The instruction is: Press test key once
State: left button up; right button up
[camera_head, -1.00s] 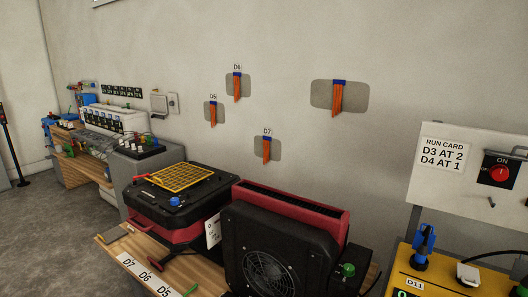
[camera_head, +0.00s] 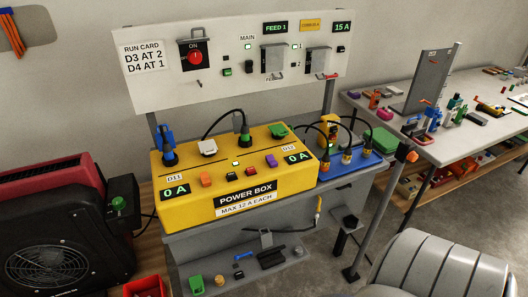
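No key with a readable "test" label shows, so I cannot tell which one is the test key. A yellow power box (camera_head: 235,170) stands on a grey bench. Orange, black, red and purple keys run along its front. Its two displays read 0 A, beside the D11 and D12 labels. A white panel (camera_head: 140,84) behind it carries a red ON knob (camera_head: 195,58), a small green button (camera_head: 227,72), small lights and two grey covers. Neither of my grippers is in view.
A black and red blower (camera_head: 65,240) stands at left. A blue block with cabled plugs (camera_head: 352,165) adjoins the power box. A cluttered white table (camera_head: 465,150) is at right. A grey ribbed rounded shape (camera_head: 440,268) fills the lower right. Small loose parts lie on the lower shelf.

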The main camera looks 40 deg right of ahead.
aim_at(230, 177)
jog(key=z, duration=1.1)
